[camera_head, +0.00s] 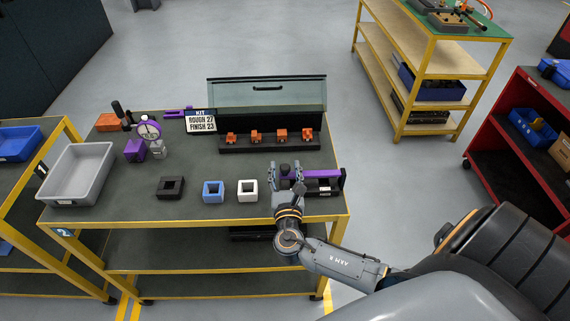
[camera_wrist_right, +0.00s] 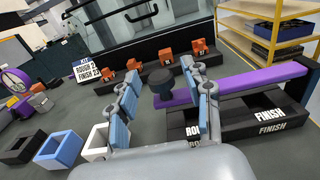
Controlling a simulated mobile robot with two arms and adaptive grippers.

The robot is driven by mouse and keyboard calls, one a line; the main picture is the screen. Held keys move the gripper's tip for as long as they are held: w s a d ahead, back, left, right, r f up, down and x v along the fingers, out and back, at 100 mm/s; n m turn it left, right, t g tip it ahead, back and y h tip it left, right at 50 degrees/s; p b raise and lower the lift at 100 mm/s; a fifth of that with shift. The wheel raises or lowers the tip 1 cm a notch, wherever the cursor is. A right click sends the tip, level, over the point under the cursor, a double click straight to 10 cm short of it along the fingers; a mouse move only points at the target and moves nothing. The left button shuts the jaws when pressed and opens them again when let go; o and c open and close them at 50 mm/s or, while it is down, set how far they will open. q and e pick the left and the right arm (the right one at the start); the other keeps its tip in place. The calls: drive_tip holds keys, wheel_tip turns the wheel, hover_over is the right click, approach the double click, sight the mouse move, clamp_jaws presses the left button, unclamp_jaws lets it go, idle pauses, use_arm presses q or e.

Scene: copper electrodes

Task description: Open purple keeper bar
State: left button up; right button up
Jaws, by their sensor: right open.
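The purple keeper bar (camera_wrist_right: 250,82) lies across a black two-part tray (camera_wrist_right: 265,135) marked ROUGH and FINISH, its far end at a dark upright post (camera_wrist_right: 303,80). A black round knob (camera_wrist_right: 162,85) stands at its near end. In the head view the bar (camera_head: 328,174) shows at the table's right front, partly hidden by my gripper. My right gripper (camera_wrist_right: 160,72) is open, with its blue-padded fingers on either side of the knob; I cannot tell whether they touch it. It also shows in the head view (camera_head: 287,172). My left gripper is not in view.
Black (camera_head: 171,187), blue (camera_head: 213,191) and white (camera_head: 247,190) square blocks stand left of the gripper. Behind is a black rack (camera_head: 268,144) with several orange pieces, under an open glass lid (camera_head: 266,93). A sign (camera_head: 201,121) and grey bin (camera_head: 80,173) are further left.

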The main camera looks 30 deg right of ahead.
drive_tip(key=shift+w+d, duration=0.35)
drive_tip(key=shift+w, duration=0.2)
clamp_jaws()
